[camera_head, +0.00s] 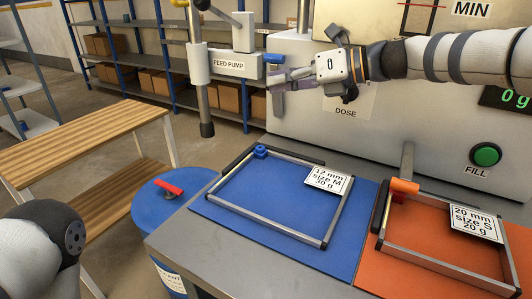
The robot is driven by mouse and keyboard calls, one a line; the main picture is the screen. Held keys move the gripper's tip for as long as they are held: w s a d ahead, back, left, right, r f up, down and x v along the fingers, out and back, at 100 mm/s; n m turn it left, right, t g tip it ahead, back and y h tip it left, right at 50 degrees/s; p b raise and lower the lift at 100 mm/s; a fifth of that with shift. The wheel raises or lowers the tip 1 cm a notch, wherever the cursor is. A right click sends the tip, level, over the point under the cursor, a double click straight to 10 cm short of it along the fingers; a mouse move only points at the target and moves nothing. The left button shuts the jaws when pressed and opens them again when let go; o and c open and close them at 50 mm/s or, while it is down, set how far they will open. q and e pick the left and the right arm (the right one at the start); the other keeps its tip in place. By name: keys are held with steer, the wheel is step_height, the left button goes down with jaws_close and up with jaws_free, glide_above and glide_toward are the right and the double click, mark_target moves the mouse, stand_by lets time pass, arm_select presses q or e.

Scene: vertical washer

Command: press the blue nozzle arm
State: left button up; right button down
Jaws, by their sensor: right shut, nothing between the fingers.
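A small blue piece (274,59) shows at the right end of the feed pump's side arm, and I cannot tell whether it is the blue nozzle arm. My right gripper (277,80) is shut and empty, pointing left. Its fingertips appear just below the blue piece, and I cannot tell whether they touch. The feed pump (200,65) has a vertical grey tube with a dark lower end. Another blue part (260,152) sits at the back left corner of a metal frame on a blue mat (225,205). My left arm enters at bottom left; its gripper is out of view.
An orange mat (395,275) holds a second metal frame with an orange part (404,187). A grey machine panel (420,125) with a green FILL button (485,154) stands behind. A blue drum (150,220) with a red handle stands left, beside a wooden table (80,145).

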step_height(320, 180, up, 10)
stand_by(0.5)
